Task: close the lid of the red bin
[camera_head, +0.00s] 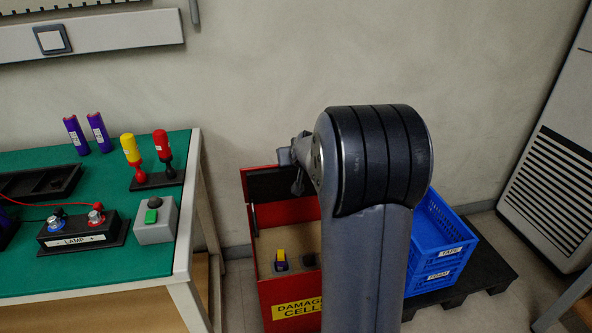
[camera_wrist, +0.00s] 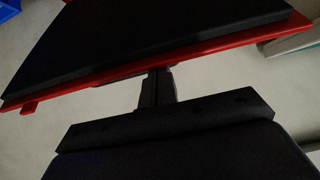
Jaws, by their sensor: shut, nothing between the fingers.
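The red bin (camera_head: 288,292) stands on the floor right of the bench, with a yellow label reading "DAMAGE… CELLS". Its lid (camera_head: 257,183) is raised at the back, dark inner face showing, so the bin is open. A small yellow and dark cell (camera_head: 281,261) lies inside. My arm hides the bin's right part. In the wrist view the lid's red edge and black panel (camera_wrist: 160,32) cross the top. My gripper (camera_wrist: 157,82) is shut and empty, its fingertips at the lid's red edge; I cannot tell if they touch. In the head view my arm hides most of the gripper.
A green-topped bench (camera_head: 105,225) with a lamp box and button box is at the left. Stacked blue crates (camera_head: 437,255) stand on a black pallet (camera_head: 490,270) right of my arm. A white louvered cabinet (camera_head: 550,190) is at the far right.

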